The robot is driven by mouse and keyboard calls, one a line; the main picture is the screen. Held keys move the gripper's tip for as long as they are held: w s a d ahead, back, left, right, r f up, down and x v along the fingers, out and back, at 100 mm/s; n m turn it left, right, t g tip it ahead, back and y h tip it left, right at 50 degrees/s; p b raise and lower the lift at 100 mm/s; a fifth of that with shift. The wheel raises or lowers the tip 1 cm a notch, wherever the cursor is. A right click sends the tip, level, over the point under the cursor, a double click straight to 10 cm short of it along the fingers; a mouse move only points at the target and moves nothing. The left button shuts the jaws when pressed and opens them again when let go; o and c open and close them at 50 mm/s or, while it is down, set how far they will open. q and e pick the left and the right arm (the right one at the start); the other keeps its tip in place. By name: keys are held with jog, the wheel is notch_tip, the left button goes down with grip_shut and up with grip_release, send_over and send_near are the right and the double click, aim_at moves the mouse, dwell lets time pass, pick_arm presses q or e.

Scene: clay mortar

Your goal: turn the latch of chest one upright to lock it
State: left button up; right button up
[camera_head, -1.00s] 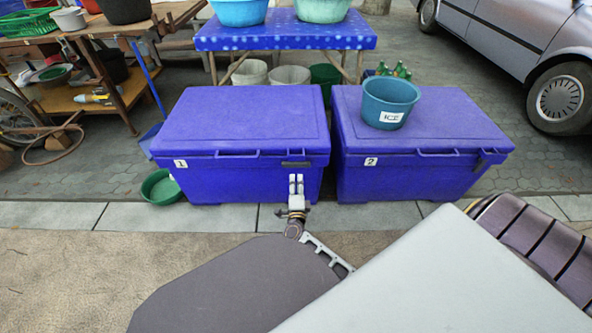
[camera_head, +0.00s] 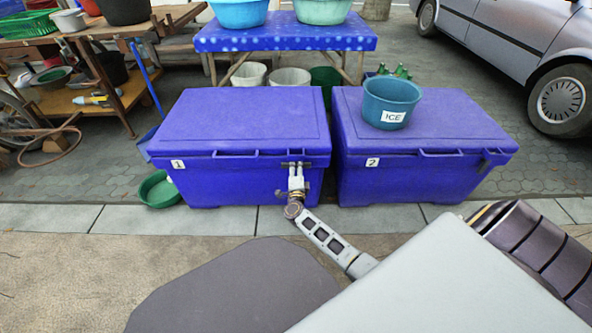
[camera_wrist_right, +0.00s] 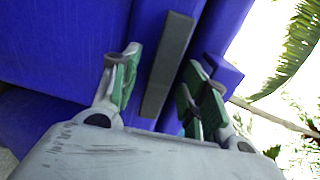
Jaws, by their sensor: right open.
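Chest one (camera_head: 225,185) is a blue box with a closed lid and a "1" label, left of chest two. Its latch (camera_head: 318,165) is a dark grey bar lying sideways on the front near the right corner, partly hidden by my gripper. My right gripper (camera_head: 296,167) is open in front of the latch. In the right wrist view, the latch (camera_wrist_right: 165,70) lies between the spread green-padded fingers (camera_wrist_right: 166,82), with gaps on both sides. I cannot tell how deep it sits between them. My left gripper is not in view.
Chest two (camera_head: 405,187) stands just to the right, with a teal ICE bucket (camera_head: 390,103) on its lid. A green basin (camera_head: 158,190) sits on the ground left of chest one. Paving in front is clear beside my arm.

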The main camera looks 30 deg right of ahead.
grip_shut()
dwell(0.3)
